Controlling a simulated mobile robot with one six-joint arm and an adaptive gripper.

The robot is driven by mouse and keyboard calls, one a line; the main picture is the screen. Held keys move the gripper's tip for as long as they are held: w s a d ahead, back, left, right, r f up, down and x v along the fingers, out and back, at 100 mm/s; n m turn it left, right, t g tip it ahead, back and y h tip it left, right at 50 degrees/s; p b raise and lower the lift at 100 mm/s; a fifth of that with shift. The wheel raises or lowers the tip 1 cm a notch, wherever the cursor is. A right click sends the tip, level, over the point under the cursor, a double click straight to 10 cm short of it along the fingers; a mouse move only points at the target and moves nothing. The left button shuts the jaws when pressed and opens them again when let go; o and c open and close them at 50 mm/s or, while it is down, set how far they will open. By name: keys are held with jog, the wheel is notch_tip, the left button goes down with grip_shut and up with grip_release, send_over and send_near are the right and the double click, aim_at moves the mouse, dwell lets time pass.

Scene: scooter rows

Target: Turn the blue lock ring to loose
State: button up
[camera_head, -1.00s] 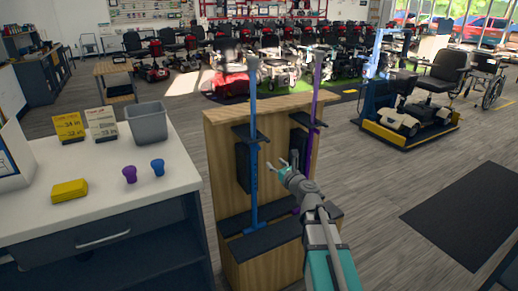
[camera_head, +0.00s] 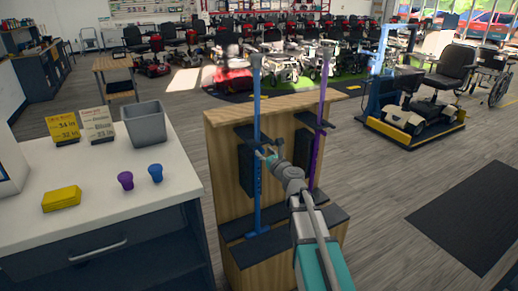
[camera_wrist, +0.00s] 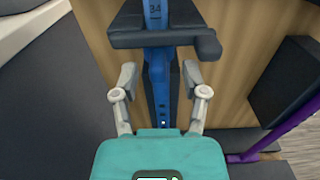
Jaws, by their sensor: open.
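A blue cane (camera_head: 257,102) stands upright in the wooden stand. Its shaft (camera_wrist: 158,88) also shows in the wrist view, with "34" marked above a dark bracket. I cannot clearly pick out the blue lock ring from the shaft of the same colour. My gripper (camera_head: 266,154) is close to the shaft, just below the bracket. In the wrist view my gripper (camera_wrist: 160,70) is open, with one finger to each side of the shaft. I cannot tell whether either finger touches it.
A purple cane (camera_head: 321,105) stands at the right of the wooden stand (camera_head: 228,190). A counter at left holds a grey bin (camera_head: 143,124), a yellow block (camera_head: 61,198), a purple cup (camera_head: 125,180) and a blue cup (camera_head: 155,173). Open floor lies at right.

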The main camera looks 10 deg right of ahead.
jog(key=shift+x, duration=0.85)
jog(key=shift+a, duration=0.1)
jog(key=shift+c, duration=0.3)
grip_shut()
